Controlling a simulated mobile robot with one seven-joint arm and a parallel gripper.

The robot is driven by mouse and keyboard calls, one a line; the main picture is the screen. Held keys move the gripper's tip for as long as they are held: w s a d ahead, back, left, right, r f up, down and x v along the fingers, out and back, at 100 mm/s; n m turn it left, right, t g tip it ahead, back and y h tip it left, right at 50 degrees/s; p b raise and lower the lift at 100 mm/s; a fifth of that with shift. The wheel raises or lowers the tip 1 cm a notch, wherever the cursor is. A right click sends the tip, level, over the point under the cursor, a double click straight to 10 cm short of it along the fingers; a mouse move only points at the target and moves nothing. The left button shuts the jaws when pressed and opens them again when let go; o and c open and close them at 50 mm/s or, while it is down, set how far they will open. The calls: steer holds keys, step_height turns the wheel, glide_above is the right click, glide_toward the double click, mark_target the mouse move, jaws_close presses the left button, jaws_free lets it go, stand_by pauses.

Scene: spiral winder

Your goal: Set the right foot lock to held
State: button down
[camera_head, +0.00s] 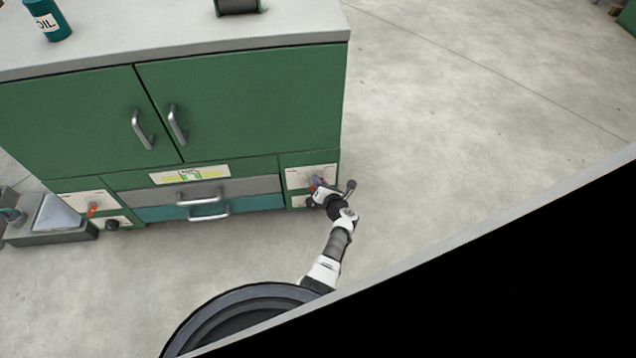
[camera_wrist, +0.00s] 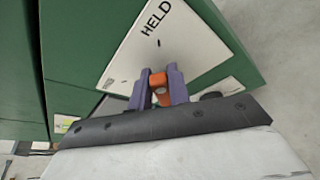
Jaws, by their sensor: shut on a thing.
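The right foot lock has a white plate (camera_head: 300,176) low on the right end of the green cabinet. In the wrist view its plate (camera_wrist: 180,42) carries the word HELD and looks tilted. The lock's small orange lever (camera_wrist: 159,90) sits between the two purple fingers of my gripper (camera_wrist: 159,76), which is shut on it. In the head view my gripper (camera_head: 318,184) is at the plate, and my wrist hides most of the lever. The lever's exact angle relative to HELD is hard to tell.
A matching left plate (camera_head: 78,201) with an orange lever (camera_head: 92,209) is at the cabinet's left end. Two drawers with metal handles (camera_head: 200,200) lie between them. Two green doors (camera_head: 245,100) are above. The floor to the right (camera_head: 450,150) is clear.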

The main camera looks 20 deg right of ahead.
steer(key=shift+d+f+m+y, duration=0.1)
steer(key=shift+d+m+y, duration=0.05)
steer(key=shift+m+y, duration=0.15)
stand_by(0.4)
steer(key=c, duration=1.3)
jaws_free()
steer(key=shift+f, duration=0.1)
